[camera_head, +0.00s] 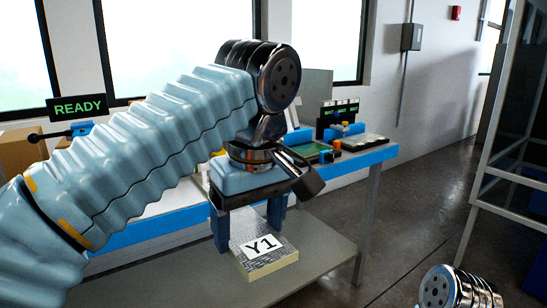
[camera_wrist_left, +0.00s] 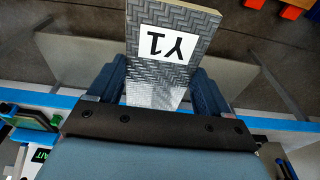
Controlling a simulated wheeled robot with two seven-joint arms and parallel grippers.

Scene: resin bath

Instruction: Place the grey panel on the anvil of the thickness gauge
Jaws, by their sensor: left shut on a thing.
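The grey panel (camera_head: 262,249) has a woven-looking face, a pale edge and a white label reading Y1. My left gripper (camera_head: 249,230) is shut on it, with one blue finger at each side. The panel is held out in front of the bench, above the lower shelf. In the left wrist view the panel (camera_wrist_left: 158,82) sticks out from between the fingers, its label upside down. I cannot make out the thickness gauge or its anvil for certain; my left arm hides much of the bench. My right gripper does not show.
The blue-edged bench (camera_head: 372,158) runs along the wall, with a grey lower shelf (camera_head: 312,262). A READY sign (camera_head: 79,107) and a blue device with a black rod (camera_head: 82,129) stand at left. Small equipment with displays (camera_head: 338,112) stands at right. The floor right of the bench is open.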

